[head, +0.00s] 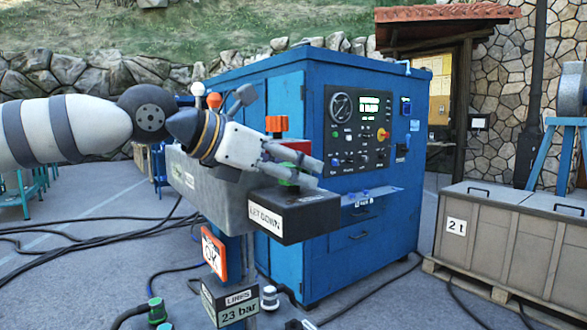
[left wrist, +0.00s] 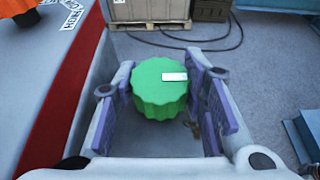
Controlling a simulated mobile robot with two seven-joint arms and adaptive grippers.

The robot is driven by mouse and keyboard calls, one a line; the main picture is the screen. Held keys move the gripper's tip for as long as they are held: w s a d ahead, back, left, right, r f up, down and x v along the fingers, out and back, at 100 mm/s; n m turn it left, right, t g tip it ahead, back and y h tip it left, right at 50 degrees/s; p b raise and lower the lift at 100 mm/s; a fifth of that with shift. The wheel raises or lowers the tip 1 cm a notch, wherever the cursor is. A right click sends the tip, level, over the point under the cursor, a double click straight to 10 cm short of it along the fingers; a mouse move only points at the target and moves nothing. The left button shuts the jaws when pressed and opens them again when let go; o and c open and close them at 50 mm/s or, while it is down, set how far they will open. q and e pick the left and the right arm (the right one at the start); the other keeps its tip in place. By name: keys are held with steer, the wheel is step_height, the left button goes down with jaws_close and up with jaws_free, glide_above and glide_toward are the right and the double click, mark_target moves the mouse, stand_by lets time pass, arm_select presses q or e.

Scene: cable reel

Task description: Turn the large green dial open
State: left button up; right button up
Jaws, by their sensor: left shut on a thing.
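The large green dial (head: 288,187) sits on the dark block labelled LET DOWN (head: 295,220) at the front of a grey housing. In the left wrist view the ribbed green dial (left wrist: 158,95) lies between my two finger pads, with a white mark on its top. My left gripper (head: 312,174) reaches in from the left and is shut on the dial. Its fingers hide part of the dial in the head view. My right gripper is not in view.
An orange knob (head: 277,124) stands on the housing behind my left gripper. A blue cabinet (head: 290,95) with a control panel (head: 358,128) is behind. A wooden crate (head: 490,235) stands on a pallet at right. Black cables cross the floor. A LINES 23 bar sign (head: 231,303) is below.

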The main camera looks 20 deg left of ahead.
arm_select(q)
steer(key=o, duration=1.2)
steer(key=v, duration=1.2)
steer(key=shift+r, duration=0.1)
